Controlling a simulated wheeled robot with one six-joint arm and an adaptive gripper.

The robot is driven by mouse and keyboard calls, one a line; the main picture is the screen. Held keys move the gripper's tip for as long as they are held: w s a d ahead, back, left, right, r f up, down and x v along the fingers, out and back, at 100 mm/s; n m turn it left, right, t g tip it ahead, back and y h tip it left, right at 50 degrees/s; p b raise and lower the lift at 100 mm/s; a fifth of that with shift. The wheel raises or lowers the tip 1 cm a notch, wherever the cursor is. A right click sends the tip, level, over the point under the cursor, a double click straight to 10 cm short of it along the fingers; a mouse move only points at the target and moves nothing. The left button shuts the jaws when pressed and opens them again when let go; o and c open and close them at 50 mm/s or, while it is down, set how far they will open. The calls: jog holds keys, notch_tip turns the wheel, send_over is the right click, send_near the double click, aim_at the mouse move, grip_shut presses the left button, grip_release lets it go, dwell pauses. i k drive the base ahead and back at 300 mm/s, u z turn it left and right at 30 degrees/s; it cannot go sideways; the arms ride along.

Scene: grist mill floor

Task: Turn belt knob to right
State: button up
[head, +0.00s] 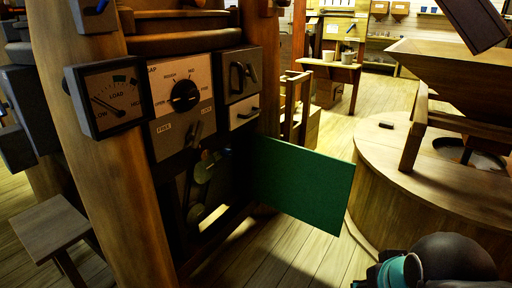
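A wooden control post carries several controls in the head view. A round black knob (185,96) sits on a pale dial plate (178,82) with small lettering around it; its pointer direction is hard to read. Below it is a plate marked FREE and LOCK (184,131) with a dark lever (195,133). I cannot tell from the lettering which control is the belt knob. My gripper is not in view; only a part of my arm shows at the bottom right.
A LOAD gauge (110,97) is left of the dial. A green panel (302,183) juts out right of the post, beside an opening with round parts (204,168). A stool (50,234) stands at left, a round wooden millstone casing (400,200) at right. Floor lies between.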

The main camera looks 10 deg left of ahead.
aim_at(226, 153)
jog(key=u, duration=0.25)
jog(key=i, duration=1.05)
jog(key=u, duration=0.65)
